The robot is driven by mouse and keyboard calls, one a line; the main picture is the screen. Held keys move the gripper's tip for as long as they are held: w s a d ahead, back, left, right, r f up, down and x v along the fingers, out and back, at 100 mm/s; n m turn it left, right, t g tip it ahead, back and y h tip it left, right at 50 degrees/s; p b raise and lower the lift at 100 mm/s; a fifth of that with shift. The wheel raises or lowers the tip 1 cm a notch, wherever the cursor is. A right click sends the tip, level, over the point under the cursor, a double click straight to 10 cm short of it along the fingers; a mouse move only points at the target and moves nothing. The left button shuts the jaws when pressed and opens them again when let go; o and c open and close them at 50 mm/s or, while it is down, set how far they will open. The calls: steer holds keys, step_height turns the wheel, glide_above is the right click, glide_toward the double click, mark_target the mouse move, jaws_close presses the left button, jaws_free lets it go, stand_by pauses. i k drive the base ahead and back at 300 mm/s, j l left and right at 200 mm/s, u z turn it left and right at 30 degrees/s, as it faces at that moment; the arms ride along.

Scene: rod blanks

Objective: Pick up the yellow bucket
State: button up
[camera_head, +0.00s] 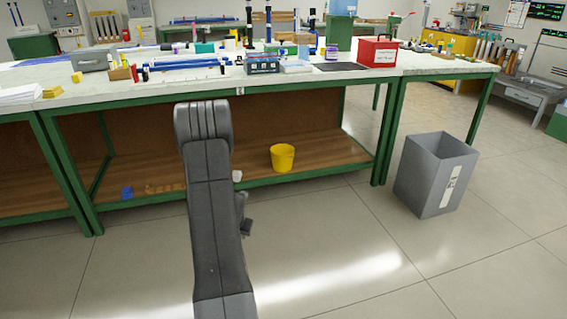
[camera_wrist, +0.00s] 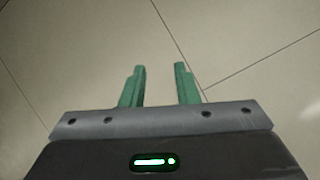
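The yellow bucket (camera_head: 283,158) stands upright on the brown lower shelf of the green-framed workbench, near the shelf's front edge. My arm rises in front of the bench, to the left of the bucket in the head view. My gripper shows in the wrist view (camera_wrist: 160,70), with two green fingers apart and nothing between them. It points at bare floor tiles. The bucket does not show in the wrist view. In the head view the fingers cannot be made out.
The lower shelf (camera_head: 330,155) also holds a small blue item (camera_head: 127,192) and a small white piece (camera_head: 237,176). The green-framed bench top (camera_head: 340,90) overhangs the bucket. A grey bin (camera_head: 436,175) stands on the floor to the right. The tiled floor in front is clear.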

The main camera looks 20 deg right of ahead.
mark_target(282, 158)
steer(key=i+l, duration=2.15)
